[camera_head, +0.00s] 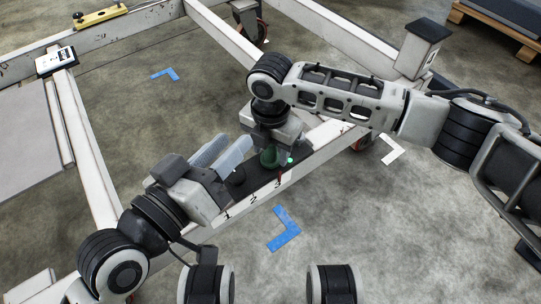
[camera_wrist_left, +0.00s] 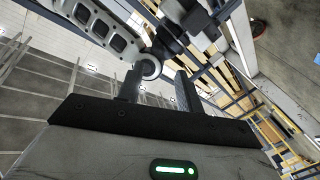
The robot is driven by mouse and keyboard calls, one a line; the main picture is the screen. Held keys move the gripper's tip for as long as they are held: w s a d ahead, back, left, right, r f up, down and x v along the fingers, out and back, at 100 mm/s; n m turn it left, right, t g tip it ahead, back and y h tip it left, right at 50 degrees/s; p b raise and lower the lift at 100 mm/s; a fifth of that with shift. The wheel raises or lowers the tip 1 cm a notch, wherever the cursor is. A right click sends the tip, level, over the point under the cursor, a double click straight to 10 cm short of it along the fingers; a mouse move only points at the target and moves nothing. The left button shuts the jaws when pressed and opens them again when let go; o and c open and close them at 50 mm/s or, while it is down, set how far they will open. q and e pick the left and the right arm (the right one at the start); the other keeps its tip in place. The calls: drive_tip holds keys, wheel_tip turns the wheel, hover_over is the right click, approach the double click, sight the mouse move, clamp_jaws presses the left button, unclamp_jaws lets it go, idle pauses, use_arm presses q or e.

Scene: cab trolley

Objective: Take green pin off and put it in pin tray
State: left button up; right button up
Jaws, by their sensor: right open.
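I cannot make out a separate pin tray.
White frame beams (camera_head: 88,150) surround open concrete floor. A white device (camera_head: 56,60) and a yellow level (camera_head: 100,16) lie on the frame at upper left.

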drive_tip(key=shift+c, duration=0.2)
drive_tip(key=shift+r, duration=0.1)
clamp_jaws()
